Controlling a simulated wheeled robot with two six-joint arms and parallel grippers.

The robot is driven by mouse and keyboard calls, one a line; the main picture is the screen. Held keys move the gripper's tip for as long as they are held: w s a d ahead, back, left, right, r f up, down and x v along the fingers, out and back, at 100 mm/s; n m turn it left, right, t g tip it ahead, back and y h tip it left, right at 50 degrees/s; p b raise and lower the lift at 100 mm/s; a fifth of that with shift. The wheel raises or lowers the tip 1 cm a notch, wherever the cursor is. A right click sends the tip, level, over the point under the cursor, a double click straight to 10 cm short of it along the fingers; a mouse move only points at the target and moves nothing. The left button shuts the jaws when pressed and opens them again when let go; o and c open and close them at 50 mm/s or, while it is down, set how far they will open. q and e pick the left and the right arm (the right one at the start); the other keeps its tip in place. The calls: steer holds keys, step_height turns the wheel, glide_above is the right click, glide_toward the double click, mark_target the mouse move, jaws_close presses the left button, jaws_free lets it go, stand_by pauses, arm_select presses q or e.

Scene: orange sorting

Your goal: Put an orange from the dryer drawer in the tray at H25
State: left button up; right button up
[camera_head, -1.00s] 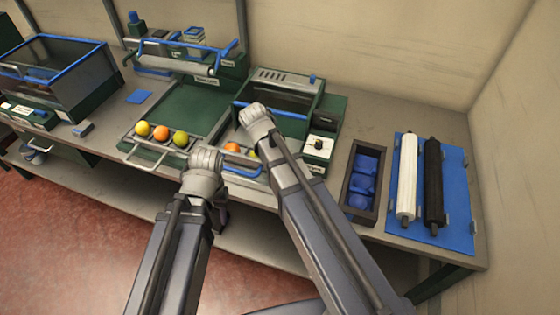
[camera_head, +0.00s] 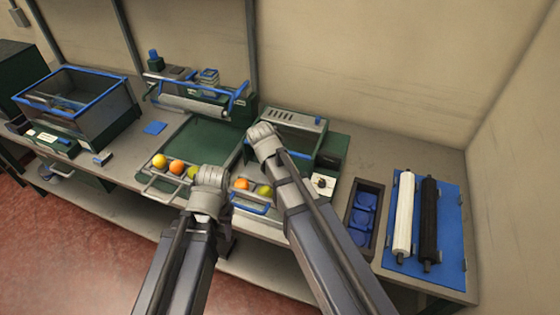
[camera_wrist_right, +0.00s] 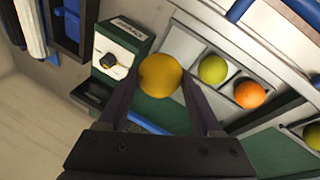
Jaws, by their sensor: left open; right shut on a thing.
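My right gripper (camera_wrist_right: 162,100) is shut on a yellow-orange fruit (camera_wrist_right: 160,75), held between its two fingers over the dryer's front. In the head view my right gripper (camera_head: 265,140) is in front of the dryer, its fingers and the fruit hidden by the wrist. The dryer drawer (camera_head: 252,208), with a blue handle, is pulled out and holds an orange (camera_head: 241,184) and a green fruit (camera_head: 265,191). Both show in the right wrist view, the green one (camera_wrist_right: 212,69) beside an empty compartment. My left gripper (camera_head: 212,182) is open, its fingertips mostly hidden. I cannot read which tray is H25.
A green-bedded station (camera_head: 205,140) left of the dryer has a front row of several fruits. A knob box (camera_head: 322,185) stands right of the drawer. Further right are a bin of blue things (camera_head: 362,215) and a blue mat with white and black rollers (camera_head: 402,215).

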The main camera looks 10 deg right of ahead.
steer(key=shift+r+p, duration=3.1)
steer(key=shift+r, duration=0.05)
steer(key=shift+r+p, duration=0.4)
step_height(320, 180, down, 7)
steer(key=b, duration=0.7)
steer(key=shift+f, duration=0.2)
steer(key=shift+r, duration=0.1)
